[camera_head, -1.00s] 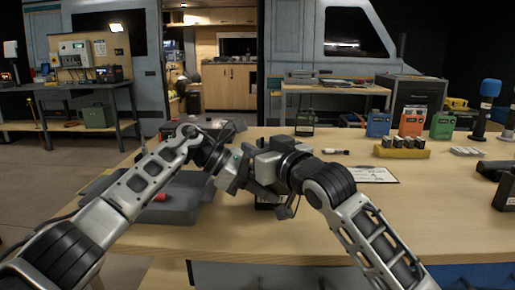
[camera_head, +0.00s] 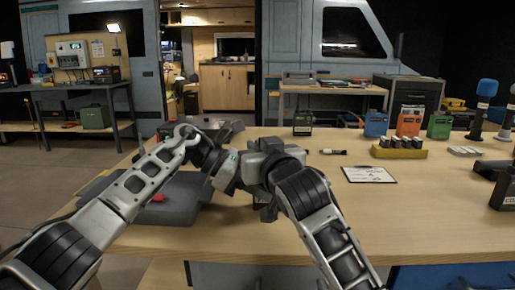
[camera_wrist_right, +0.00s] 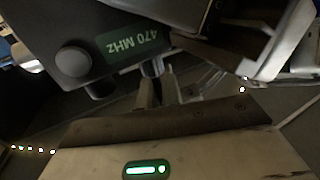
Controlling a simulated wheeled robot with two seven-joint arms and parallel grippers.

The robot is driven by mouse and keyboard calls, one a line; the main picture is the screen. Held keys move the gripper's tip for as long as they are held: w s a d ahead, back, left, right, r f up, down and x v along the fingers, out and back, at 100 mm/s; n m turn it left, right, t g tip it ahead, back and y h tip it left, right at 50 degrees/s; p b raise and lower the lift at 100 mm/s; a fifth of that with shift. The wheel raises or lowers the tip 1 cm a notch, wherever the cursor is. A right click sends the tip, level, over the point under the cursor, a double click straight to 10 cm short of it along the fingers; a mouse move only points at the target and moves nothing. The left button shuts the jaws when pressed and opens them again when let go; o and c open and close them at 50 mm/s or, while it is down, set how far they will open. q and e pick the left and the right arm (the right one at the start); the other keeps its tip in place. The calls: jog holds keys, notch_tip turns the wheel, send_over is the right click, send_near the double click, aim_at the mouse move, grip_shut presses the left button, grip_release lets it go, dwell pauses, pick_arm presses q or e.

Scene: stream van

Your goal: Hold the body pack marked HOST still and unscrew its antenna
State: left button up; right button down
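In the head view my left gripper (camera_head: 227,172) and my right gripper (camera_head: 262,185) meet above the near middle of the table. They hide the body pack there. The right wrist view shows the dark pack (camera_wrist_right: 75,30) close up and tilted, with a green 470 MHz label and a round knob. The HOST mark is not visible. My left gripper (camera_wrist_right: 250,45) is against the pack's right side and appears shut on it. A short dark stub (camera_wrist_right: 152,68), perhaps the antenna base, meets my right fingertips (camera_wrist_right: 160,92). Whether they grip it is unclear.
A grey case (camera_head: 180,200) lies under my left arm. A clipboard (camera_head: 368,174), a marker (camera_head: 332,152) and a yellow tray (camera_head: 400,153) of dark blocks are on the right. Blue (camera_head: 376,124), orange (camera_head: 408,122) and green (camera_head: 439,126) packs stand behind. The table's front right is clear.

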dwell(0.5)
jog(key=n+g+y, duration=0.1)
jog(key=n+y, duration=0.1)
jog(key=y, duration=0.1)
jog(key=shift+n+g+y, duration=0.3)
jog(key=shift+g, duration=0.1)
jog(key=shift+s+a+n+g+y, duration=0.15)
jog(key=shift+a+n+g+y, duration=0.1)
jog(key=shift+n+g+y, duration=0.5)
jog(key=shift+y, duration=0.35)
